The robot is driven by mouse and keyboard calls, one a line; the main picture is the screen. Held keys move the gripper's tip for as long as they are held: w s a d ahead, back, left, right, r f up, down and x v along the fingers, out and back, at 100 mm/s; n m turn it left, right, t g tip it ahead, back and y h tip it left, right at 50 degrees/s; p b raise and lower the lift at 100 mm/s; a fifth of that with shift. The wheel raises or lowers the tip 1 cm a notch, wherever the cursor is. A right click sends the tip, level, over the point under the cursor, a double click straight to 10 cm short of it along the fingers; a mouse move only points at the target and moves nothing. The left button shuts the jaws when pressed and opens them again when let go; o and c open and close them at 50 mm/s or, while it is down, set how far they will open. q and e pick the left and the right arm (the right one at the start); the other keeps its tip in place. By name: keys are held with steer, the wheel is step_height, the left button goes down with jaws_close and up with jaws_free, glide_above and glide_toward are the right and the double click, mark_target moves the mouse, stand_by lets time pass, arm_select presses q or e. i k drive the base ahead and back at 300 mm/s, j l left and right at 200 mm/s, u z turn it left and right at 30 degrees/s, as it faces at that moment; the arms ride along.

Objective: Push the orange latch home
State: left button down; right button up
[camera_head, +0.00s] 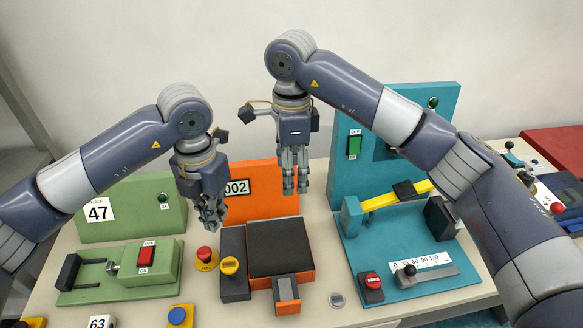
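The orange unit has an upright panel (262,192) marked 002 and a black block (280,247) in an orange frame in front of it. A grey-and-orange bar (286,296) sticks out from its front edge; it looks like the latch, but I cannot be sure. My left gripper (211,222) hangs above and left of the block, in front of the panel's left edge. My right gripper (295,188) points down above the block, at the panel's right edge. Neither touches the bar, and no object shows in either. Their finger gaps are unclear.
A green unit (125,272) marked 47 stands left. A teal unit with a yellow bar (397,195) stands right, partly behind my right arm. A yellow knob (229,267) and a red button (206,254) stand left of the block. A small grey disc (337,300) lies right of the bar.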

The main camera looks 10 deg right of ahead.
mark_target(288, 305)
steer(key=k, duration=1.5)
